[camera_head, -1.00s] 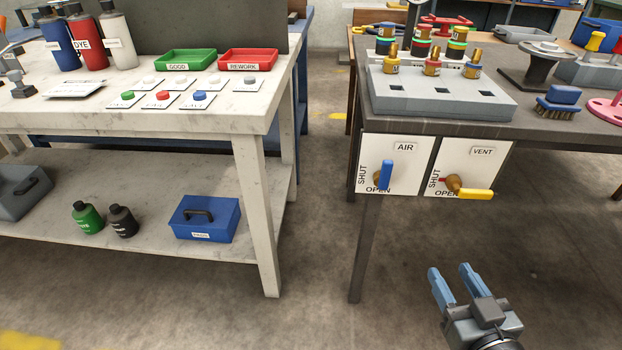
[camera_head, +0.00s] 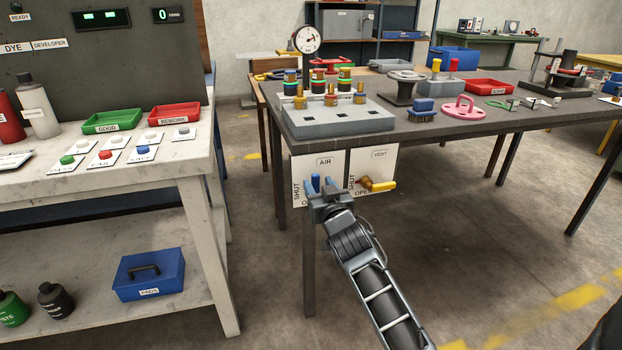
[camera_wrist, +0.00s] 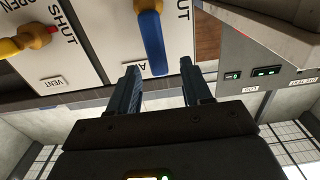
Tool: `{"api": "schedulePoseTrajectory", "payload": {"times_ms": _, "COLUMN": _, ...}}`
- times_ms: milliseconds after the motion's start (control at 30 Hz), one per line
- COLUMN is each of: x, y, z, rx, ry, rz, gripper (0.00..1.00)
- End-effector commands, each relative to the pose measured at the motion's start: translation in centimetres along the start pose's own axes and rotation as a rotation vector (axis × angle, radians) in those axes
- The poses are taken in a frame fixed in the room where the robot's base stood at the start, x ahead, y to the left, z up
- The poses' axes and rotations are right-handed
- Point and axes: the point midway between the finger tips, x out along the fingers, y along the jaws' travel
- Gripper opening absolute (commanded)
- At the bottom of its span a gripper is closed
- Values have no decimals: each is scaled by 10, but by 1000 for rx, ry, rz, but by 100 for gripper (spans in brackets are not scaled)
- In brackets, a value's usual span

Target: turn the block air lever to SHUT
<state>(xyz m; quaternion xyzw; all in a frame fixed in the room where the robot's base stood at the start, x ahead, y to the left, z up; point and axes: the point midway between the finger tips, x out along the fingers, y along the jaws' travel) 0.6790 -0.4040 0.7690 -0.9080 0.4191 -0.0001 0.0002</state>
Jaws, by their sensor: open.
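The white AIR panel (camera_head: 308,166) is on the front of the dark bench, with SHUT lettered at its left edge. The blue air lever (camera_wrist: 152,40) stands upright on it, its free end toward the AIR label. In the wrist view, which is turned upside down, the lever hangs down between the fingertips. My gripper (camera_head: 322,180) is open in front of the panel and hides much of the lever in the head view. In the wrist view its fingers (camera_wrist: 159,68) lie on both sides of the lever end, with gaps; contact is not visible.
The VENT panel with its yellow lever (camera_head: 383,186) is just right of the air panel. The dark bench top (camera_head: 470,130) overhangs above. A grey block with several fittings (camera_head: 340,118) stands on it. A white bench (camera_head: 195,165) is at the left; floor between is clear.

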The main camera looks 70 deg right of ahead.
Motion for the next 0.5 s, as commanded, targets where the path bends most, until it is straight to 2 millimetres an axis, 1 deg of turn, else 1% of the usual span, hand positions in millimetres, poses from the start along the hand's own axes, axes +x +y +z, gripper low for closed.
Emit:
{"api": "schedulePoseTrajectory", "payload": {"times_ms": 33, "x": 9, "y": 0, "z": -3, "rx": 0, "ry": 1, "rz": 1, "gripper": 49}}
{"api": "schedulePoseTrajectory", "payload": {"times_ms": 200, "x": 29, "y": 0, "z": -2, "rx": 1, "ry": 1, "rz": 0, "gripper": 49}}
{"api": "schedulePoseTrajectory", "payload": {"times_ms": 333, "x": 36, "y": 0, "z": -1, "rx": 0, "ry": -1, "rz": 0, "gripper": 49}}
{"api": "schedulePoseTrajectory", "payload": {"times_ms": 500, "x": 38, "y": 0, "z": 0, "rx": 0, "ry": 0, "rz": 0, "gripper": 49}}
